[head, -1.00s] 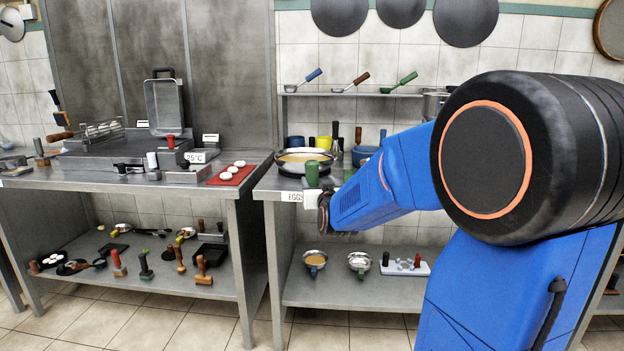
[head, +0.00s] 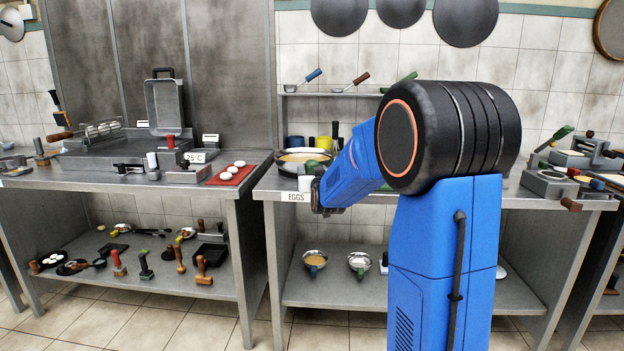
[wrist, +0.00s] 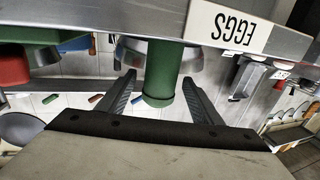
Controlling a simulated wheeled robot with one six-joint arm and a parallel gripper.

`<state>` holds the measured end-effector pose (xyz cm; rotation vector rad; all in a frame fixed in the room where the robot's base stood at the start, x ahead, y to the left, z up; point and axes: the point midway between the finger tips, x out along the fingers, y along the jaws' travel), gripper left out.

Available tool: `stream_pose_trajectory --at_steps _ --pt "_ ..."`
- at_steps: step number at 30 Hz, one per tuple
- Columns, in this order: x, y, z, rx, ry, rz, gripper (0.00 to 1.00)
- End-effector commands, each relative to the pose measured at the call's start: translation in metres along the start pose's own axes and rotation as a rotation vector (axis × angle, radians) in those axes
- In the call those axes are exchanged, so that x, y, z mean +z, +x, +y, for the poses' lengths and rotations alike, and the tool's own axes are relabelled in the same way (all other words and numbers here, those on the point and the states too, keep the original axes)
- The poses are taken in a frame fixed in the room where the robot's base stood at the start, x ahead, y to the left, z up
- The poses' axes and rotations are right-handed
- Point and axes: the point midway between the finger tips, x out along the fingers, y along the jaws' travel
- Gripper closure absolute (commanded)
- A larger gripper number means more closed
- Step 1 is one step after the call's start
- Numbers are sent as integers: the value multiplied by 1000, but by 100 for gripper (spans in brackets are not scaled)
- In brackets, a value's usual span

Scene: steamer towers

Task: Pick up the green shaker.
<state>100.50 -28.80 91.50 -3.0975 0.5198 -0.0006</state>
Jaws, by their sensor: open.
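The green shaker (wrist: 161,84) stands at the front edge of the counter, near the EGGS label. In the wrist view, which shows the scene upside down, it lies between the two fingers of my gripper (wrist: 158,80). The gripper is open, and gaps show beside the shaker; I see no clear contact. In the head view, the shaker's green top (head: 311,167) shows beside the pan, with the rest hidden by my gripper (head: 317,194) and arm.
A metal pan (head: 285,158) sits on the counter behind the shaker. A small white object (head: 305,183) is beside my gripper. A red tray (head: 231,175) with white eggs lies on the left counter. Two bowls (head: 314,259) stand on the shelf below.

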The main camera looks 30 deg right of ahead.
Motion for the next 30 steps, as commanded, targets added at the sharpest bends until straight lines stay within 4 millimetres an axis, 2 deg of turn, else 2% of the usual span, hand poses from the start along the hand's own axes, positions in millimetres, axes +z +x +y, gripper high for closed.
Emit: stream_pose_trajectory --at_steps 4,12,14,19,26,30 --pt "0 13 0 0 0 0 40" --pt "0 15 0 0 0 0 40" --pt "0 15 0 0 -1 0 52" --pt "0 14 0 0 -1 0 93" --pt "-1 14 0 0 -1 1 94" --pt "-10 14 0 0 -1 2 94"
